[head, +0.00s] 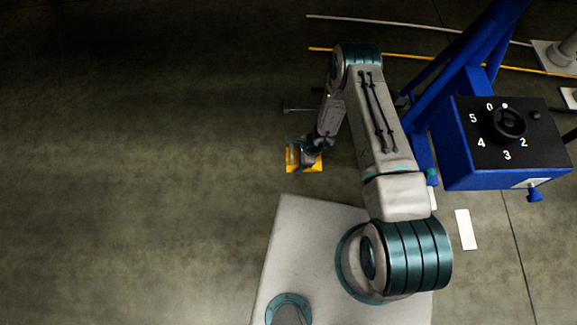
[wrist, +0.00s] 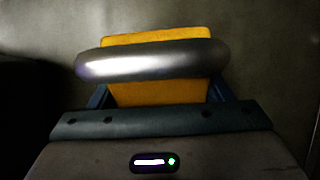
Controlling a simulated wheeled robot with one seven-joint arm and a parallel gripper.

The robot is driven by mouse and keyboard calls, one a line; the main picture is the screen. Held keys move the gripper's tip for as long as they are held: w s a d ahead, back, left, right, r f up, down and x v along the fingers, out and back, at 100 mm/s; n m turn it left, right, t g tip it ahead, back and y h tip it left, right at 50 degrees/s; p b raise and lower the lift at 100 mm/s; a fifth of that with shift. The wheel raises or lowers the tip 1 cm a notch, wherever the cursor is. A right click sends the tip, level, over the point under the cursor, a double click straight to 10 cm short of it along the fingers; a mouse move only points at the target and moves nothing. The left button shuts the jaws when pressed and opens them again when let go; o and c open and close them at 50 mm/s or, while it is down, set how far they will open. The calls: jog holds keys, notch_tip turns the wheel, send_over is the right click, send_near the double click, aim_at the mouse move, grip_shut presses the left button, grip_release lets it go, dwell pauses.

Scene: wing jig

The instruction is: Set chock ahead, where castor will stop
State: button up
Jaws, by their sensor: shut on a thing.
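The chock is a yellow block (head: 291,160) low near the floor, left of the blue frame in the head view. In the wrist view the yellow chock (wrist: 158,92) fills the middle, with a rounded grey metal bar handle (wrist: 150,61) across it. Whether the chock touches the floor is hard to tell. A castor cannot be clearly made out; my arm hides part of the blue frame's base.
A blue frame (head: 421,150) with a blue box (head: 466,165) carrying a numbered dial (head: 509,123) stands at the right. A yellow line (head: 418,56) and a pale line (head: 370,20) cross the floor behind. A white floor strip (head: 466,229) lies right. The floor at left is clear.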

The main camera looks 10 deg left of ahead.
aim_at(292, 152)
jog(key=a+f, duration=0.1)
jog(key=a, duration=0.1)
jog(key=a+f+b, duration=0.1)
jog(key=shift+s+a+f, duration=0.1)
jog(key=shift+a+f, duration=0.05)
jog(key=shift+a, duration=0.25)
jog(key=shift+f+b, duration=1.05)
jog(key=shift+f, duration=0.85)
jog(key=shift+f, duration=0.2)
jog(key=o, duration=1.6)
jog(key=shift+r, duration=0.15)
jog(key=p+v, duration=0.4)
jog(key=v, duration=0.8)
jog(key=shift+p, duration=0.3)
